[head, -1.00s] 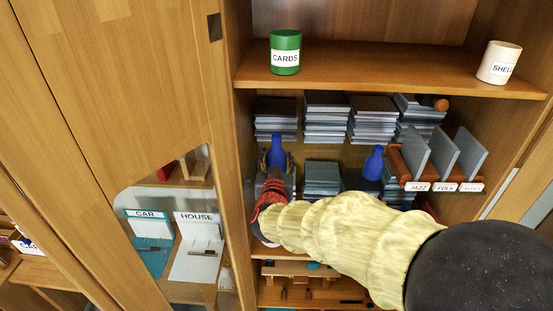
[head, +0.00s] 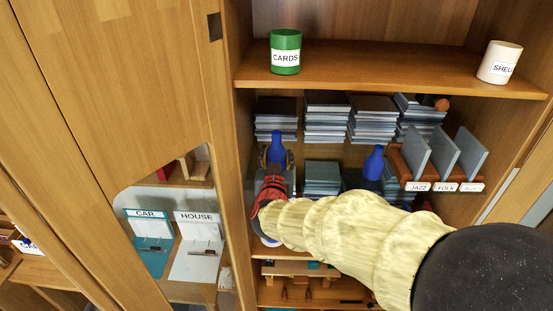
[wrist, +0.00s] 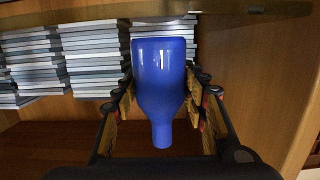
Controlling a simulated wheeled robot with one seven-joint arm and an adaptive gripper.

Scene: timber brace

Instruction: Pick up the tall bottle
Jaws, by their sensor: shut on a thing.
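A blue bottle (head: 276,149) with a narrow neck is at the left of the middle shelf bay in the head view. My gripper (wrist: 160,92) is shut on it. In the wrist view the bottle (wrist: 160,70) sits between the two fingers, its neck pointing down the picture. In the head view my red wrist part and pale arm hide its lower body. A second blue bottle (head: 374,162) stands to the right, behind my arm, its lower part hidden.
Stacks of grey-blue sleeves (head: 326,118) fill the back of the bay. A divider rack (head: 432,170) stands at right. Above is a shelf (head: 390,80) with a green CARDS can (head: 285,52) and a cream can (head: 499,62). A cabinet side wall is close on the left.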

